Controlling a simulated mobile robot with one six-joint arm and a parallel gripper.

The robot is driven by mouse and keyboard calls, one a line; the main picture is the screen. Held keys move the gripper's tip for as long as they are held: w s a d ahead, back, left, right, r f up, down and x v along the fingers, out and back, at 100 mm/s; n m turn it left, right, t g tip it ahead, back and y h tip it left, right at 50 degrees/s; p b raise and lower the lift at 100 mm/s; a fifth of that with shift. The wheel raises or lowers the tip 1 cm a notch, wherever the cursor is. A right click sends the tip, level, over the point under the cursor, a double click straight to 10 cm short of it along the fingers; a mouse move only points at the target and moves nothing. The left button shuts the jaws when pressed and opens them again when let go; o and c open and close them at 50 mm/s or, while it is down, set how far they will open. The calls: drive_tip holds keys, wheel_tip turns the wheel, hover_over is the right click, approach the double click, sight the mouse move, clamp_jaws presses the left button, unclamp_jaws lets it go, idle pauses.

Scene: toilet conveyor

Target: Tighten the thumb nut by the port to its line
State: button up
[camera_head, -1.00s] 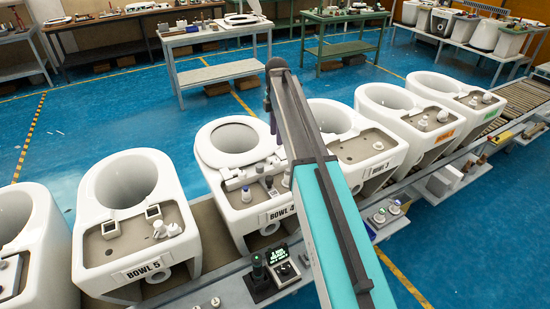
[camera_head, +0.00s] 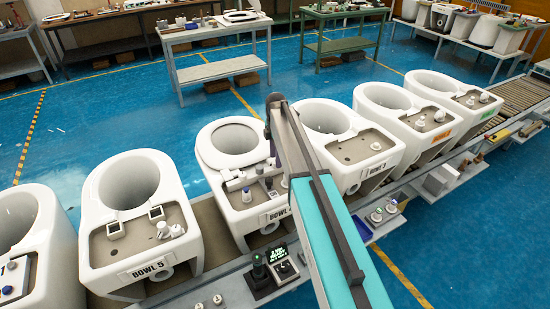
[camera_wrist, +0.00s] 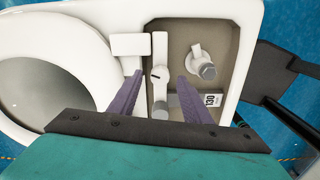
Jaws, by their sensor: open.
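Bowl 4 (camera_head: 237,218) is a white toilet with its seat ring (camera_head: 231,142) on and small fittings on its rear deck. My gripper (camera_wrist: 159,78) is open, with purple fingers over that deck in the wrist view. A pale strip with a slotted round head (camera_wrist: 159,73) lies between the fingers, and a grey-ended cylinder (camera_wrist: 160,109) lies nearer. A white fitting with a grey knurled end (camera_wrist: 207,71) sits right of the fingers, apart from them. I cannot tell which part is the thumb nut; no line shows clearly. In the head view my arm hides part of the deck.
A white block (camera_wrist: 130,44) lies beyond the left finger, and a label marked 130 (camera_wrist: 211,100) is near the right one. Bowl 5 (camera_head: 125,235) and bowl 3 (camera_head: 385,155) flank bowl 4. A control box with a lit screen (camera_head: 277,255) stands in front.

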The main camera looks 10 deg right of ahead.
drive_tip(key=shift+f, duration=0.9)
drive_tip(key=c, duration=1)
drive_tip(key=shift+c, duration=0.2)
